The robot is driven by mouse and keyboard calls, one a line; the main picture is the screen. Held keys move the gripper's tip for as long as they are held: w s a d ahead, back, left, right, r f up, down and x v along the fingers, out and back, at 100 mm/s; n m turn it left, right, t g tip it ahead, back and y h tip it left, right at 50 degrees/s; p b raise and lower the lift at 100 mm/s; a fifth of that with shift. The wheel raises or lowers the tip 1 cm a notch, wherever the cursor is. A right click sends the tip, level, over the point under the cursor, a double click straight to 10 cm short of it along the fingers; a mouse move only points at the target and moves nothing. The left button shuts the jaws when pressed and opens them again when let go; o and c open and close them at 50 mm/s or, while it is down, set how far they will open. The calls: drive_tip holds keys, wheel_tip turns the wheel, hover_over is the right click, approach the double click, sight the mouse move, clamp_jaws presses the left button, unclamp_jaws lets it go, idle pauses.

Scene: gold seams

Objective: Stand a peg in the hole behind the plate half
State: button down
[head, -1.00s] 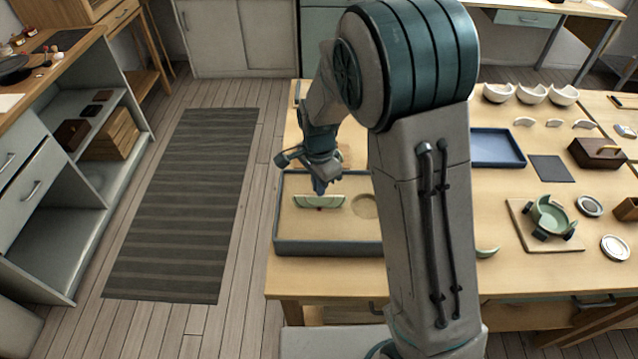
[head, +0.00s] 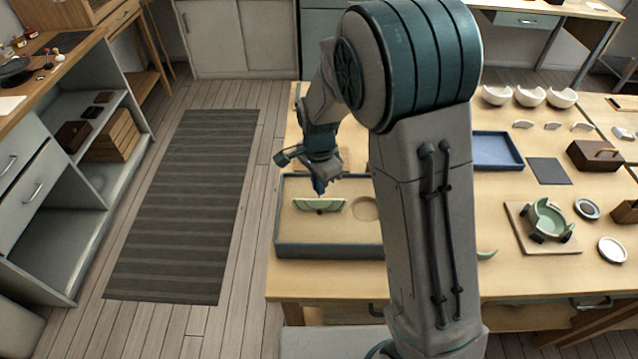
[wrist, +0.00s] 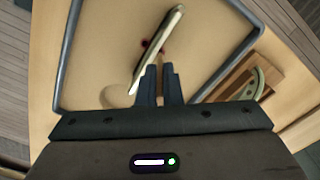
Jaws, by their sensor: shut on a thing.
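The pale green plate half (head: 320,204) stands on edge in a grey-rimmed tray (head: 330,251). In the wrist view the plate half (wrist: 158,48) shows as a narrow, slanting pale strip. My gripper (head: 319,187) is low over the tray, just behind the plate half. In the wrist view my gripper (wrist: 160,85) is shut on a thin, light brown peg (wrist: 161,62), mostly hidden between the fingers. A small dark red spot (wrist: 143,43) lies beside the strip. I cannot make out the hole or whether the peg tip is in it.
A round recess (head: 365,208) lies in the tray right of the plate half. A wooden holder (wrist: 245,80) with a green curved piece stands just outside the tray. A blue tray (head: 497,150) and a green bowl on a board (head: 522,243) are further right, past my arm.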

drive_tip(key=shift+r+p, duration=1.15)
drive_tip(key=shift+r, duration=0.65)
drive_tip(key=shift+f, duration=0.2)
drive_tip(key=shift+f+b, duration=1.15)
drive_tip(key=shift+f, duration=0.3)
drive_tip(key=shift+f+b, duration=0.75)
drive_tip(key=shift+f, duration=0.3)
idle(0.9)
drive_tip(key=c, duration=1.1)
unclamp_jaws()
drive_tip(key=shift+s, duration=0.15)
drive_tip(key=shift+r+p, duration=2.25)
drive_tip(key=shift+r, duration=0.85)
